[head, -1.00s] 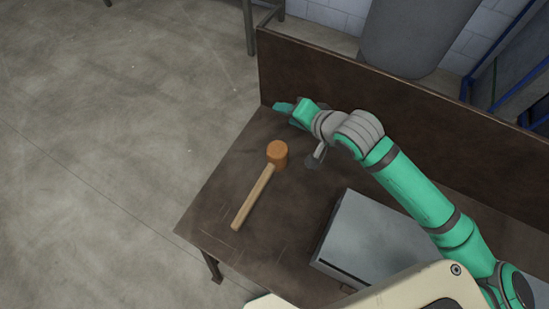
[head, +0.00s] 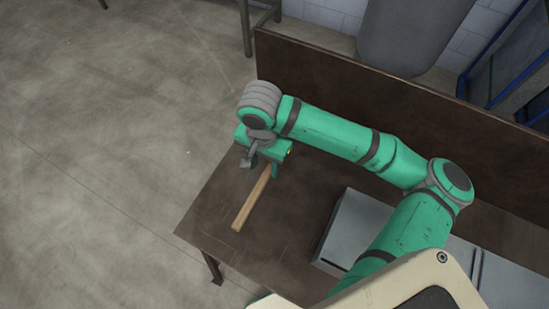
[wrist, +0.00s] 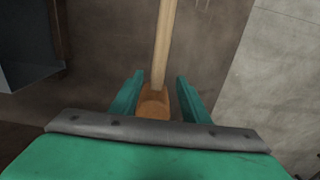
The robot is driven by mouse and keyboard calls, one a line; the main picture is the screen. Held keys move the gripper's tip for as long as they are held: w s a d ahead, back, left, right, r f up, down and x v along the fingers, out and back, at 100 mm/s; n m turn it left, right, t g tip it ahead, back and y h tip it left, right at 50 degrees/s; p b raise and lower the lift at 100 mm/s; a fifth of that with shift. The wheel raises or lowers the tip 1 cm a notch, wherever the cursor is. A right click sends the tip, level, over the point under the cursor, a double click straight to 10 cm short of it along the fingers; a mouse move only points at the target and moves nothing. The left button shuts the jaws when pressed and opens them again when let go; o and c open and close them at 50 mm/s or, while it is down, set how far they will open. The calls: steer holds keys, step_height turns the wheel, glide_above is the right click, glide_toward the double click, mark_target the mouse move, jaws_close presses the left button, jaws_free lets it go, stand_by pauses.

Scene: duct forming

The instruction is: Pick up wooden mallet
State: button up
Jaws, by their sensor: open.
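The wooden mallet (head: 252,199) lies on the brown table (head: 205,217). In the head view only its pale handle shows; my arm and gripper hide its orange-brown head. In the wrist view the mallet head (wrist: 154,104) shows low between the fingers, with the handle (wrist: 165,42) running up and away. My gripper (wrist: 158,97) is open, one green finger on each side of the mallet head. It does not hold it, and I cannot tell whether either finger touches it. In the head view my gripper (head: 266,158) is over the head end of the mallet.
A grey metal box (head: 345,228) stands on the table to the right of the mallet. A raised brown back panel (head: 350,95) runs along the table's far side. The table's left part around the handle is clear.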

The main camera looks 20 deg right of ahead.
mark_target(266, 174)
steer(key=shift+s+d+f, duration=0.1)
steer(key=shift+s+f, duration=0.05)
steer(key=shift+f, duration=3.75)
steer(key=shift+c, duration=0.7)
jaws_close()
